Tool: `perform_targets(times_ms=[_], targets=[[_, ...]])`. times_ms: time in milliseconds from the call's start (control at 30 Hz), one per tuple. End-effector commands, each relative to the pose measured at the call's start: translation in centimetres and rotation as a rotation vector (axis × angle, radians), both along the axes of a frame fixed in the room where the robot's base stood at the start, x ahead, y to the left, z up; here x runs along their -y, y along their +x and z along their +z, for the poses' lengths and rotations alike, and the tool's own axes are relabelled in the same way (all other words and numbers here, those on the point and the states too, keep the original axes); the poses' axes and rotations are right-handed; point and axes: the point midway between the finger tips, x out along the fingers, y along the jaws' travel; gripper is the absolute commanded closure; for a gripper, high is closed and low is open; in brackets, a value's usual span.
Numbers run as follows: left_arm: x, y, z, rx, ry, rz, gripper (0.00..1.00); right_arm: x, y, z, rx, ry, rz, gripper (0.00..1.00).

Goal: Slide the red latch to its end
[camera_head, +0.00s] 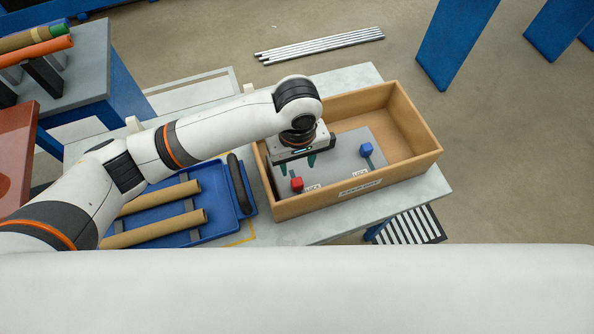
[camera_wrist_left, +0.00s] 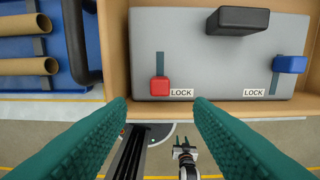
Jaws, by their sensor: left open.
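The red latch (camera_head: 297,184) is a small red block on a grey plate (camera_head: 340,160) inside a wooden box. In the left wrist view, the red latch (camera_wrist_left: 159,86) sits at the lower end of a dark slot (camera_wrist_left: 160,62), beside a LOCK label (camera_wrist_left: 181,92). My left gripper (camera_head: 298,164) points down over the plate, open and empty, close to the red latch. In the left wrist view the gap between the fingertips (camera_wrist_left: 161,102) lines up with the latch; contact does not show.
The wooden box (camera_head: 420,158) has raised walls around the plate. A blue latch (camera_head: 367,149) sits right of the gripper; a dark block (camera_wrist_left: 238,20) stands on the plate. A blue tray (camera_head: 215,232) with cardboard tubes lies to the left.

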Motion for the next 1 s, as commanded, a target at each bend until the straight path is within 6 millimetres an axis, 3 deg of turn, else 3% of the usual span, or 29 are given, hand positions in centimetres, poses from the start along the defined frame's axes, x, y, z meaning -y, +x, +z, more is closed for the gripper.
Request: perform_targets(times_ms=[100, 267, 1000], targets=[[0.1, 0.0, 1.8, 0.002, -0.003, 0.0, 0.53, 0.0, -0.1, -0.2, -0.001, 0.0, 0.0, 0.64], [0.0, 0.0, 2.9, -0.001, 0.0, 0.001, 0.53, 0.1, -0.1, -0.2, -0.002, -0.001, 0.001, 0.64], [0.0, 0.0, 3.0, 0.0, 0.001, 0.0, 0.53, 0.5, 0.2, -0.2, 0.001, -0.007, 0.001, 0.64]])
